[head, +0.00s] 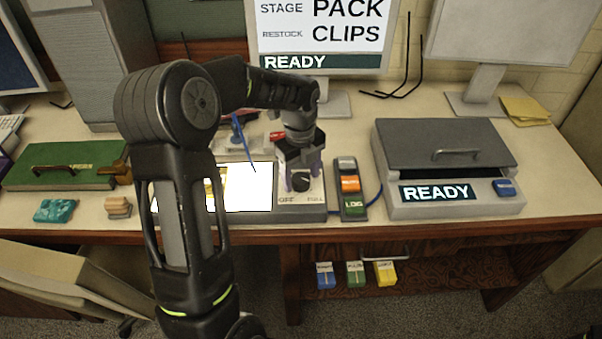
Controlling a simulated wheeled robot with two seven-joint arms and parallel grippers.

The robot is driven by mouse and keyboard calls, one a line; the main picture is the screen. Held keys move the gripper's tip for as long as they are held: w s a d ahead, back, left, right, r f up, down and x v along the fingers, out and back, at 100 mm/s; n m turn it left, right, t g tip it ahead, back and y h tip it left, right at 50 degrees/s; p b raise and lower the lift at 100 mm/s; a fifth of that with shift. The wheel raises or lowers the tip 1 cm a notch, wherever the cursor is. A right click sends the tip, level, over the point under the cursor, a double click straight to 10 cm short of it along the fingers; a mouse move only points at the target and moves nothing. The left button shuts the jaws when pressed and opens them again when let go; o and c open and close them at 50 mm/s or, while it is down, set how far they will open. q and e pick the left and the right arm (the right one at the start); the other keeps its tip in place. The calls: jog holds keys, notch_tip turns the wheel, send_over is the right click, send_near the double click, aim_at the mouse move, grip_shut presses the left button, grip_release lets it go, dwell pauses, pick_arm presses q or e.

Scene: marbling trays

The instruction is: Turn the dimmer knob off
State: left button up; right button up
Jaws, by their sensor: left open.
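The dimmer knob (300,181) is a dark round knob on a pale plate (300,198) marked OFF at the left and FULL at the right. A lit white panel (248,195) glows just left of it. My left gripper (300,174) points down over the knob, its fingers open around or just above it. I cannot tell whether the fingers touch it. The knob's pointer is too small to read. My right gripper is not in view.
A switch box with coloured buttons (351,206) stands close right of the plate. A grey lidded box (440,143) marked READY is further right. A green case (62,165) lies at the left. A monitor (320,62) stands behind. Small boxes (355,273) sit on the shelf below.

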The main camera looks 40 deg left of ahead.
pick_arm(q)
jog(key=c, duration=1.4)
